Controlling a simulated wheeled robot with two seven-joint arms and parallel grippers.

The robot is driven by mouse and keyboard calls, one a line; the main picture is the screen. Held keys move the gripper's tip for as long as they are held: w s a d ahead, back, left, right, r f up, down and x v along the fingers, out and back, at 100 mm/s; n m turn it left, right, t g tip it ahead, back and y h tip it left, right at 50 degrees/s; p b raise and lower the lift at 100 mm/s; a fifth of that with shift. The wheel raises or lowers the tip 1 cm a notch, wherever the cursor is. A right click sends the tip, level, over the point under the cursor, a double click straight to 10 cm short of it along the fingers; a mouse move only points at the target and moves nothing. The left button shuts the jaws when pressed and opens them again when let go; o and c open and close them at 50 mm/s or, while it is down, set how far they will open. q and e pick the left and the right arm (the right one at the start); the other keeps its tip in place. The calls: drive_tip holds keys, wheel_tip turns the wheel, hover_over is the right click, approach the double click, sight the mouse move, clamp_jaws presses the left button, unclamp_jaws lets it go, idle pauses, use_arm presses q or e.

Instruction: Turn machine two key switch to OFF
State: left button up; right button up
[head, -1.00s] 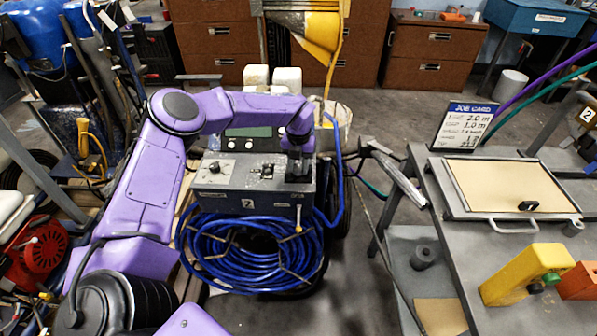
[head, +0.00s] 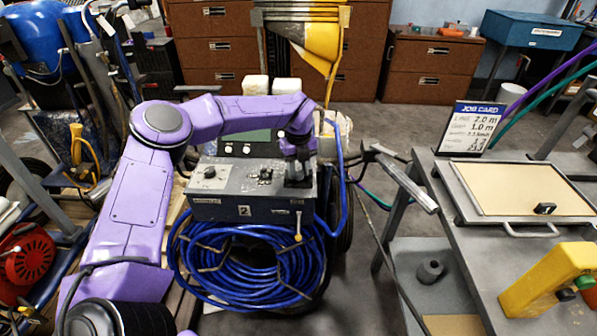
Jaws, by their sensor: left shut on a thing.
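Machine two is a grey control box (head: 222,213) with a "2" label on its front, standing mid-left behind a coil of blue hose. Its sloped top panel carries a knob (head: 209,172) at the left and another dark control (head: 265,175) in the middle. My left gripper (head: 298,176) points down onto the right end of this panel. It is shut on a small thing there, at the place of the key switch. The gripper hides the key switch, so its position cannot be read. My right gripper is out of view.
A coil of blue hose (head: 213,281) hangs on the front of machine two. A grey bench (head: 470,238) at right holds a framed board, a job card (head: 470,128) and a yellow block (head: 540,283). A grey handle bar (head: 405,183) juts between machine and bench.

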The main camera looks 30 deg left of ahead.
sight(298, 172)
use_arm(q)
drive_tip(key=shift+r, duration=0.1)
idle(0.3)
drive_tip(key=o, duration=1)
drive_tip(key=shift+o, duration=0.2)
wheel_tip(298, 172, up, 10)
drive_tip(key=shift+r+b, duration=0.25)
drive_tip(key=shift+b, duration=0.15)
drive_tip(key=shift+f, duration=0.1)
